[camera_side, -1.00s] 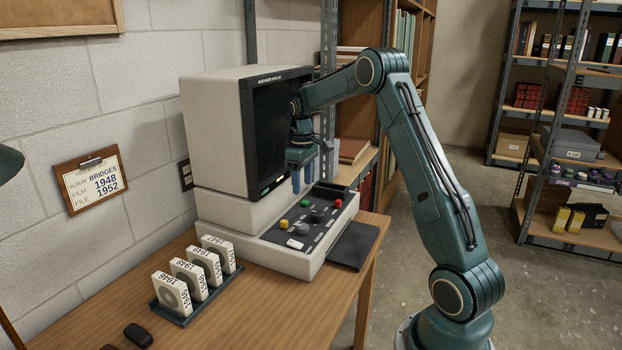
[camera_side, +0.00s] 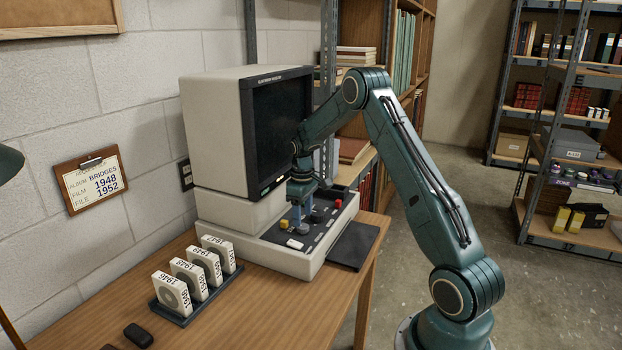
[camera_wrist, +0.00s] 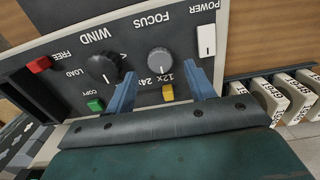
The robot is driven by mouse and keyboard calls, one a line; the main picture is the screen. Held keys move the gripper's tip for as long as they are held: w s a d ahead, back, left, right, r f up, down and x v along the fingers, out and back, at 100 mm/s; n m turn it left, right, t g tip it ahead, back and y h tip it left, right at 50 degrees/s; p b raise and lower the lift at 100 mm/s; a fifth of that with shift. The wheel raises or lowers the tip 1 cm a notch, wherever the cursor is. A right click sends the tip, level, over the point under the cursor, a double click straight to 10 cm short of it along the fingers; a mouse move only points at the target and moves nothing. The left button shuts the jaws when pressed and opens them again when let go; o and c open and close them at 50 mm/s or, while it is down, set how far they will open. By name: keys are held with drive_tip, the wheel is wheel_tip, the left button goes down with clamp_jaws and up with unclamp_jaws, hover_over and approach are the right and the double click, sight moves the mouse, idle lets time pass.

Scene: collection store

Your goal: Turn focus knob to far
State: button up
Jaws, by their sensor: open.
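The focus knob (camera_wrist: 160,61) is a round grey dial below the word FOCUS on the dark control panel (camera_wrist: 215,68). In the side view, the knob (camera_side: 302,230) shows just under the fingers. My gripper (camera_wrist: 162,72) is open, fingers pointing down, with the knob between its two blue fingertips in the wrist view. The gripper (camera_side: 298,215) is low over the panel in the side view. I cannot tell whether either finger touches the knob. The knob's pointer setting is too small to read surely.
The black WIND knob (camera_wrist: 103,67) is close beside the left finger. A yellow button (camera_wrist: 168,92), green button (camera_wrist: 95,104), red button (camera_wrist: 39,64) and white power switch (camera_wrist: 206,40) surround it. The reader screen (camera_side: 277,130) stands behind; boxed film reels (camera_side: 190,277) stand left.

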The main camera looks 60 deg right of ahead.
sight(303, 226)
drive_tip(key=shift+f, duration=1.75)
drive_tip(key=c, duration=1)
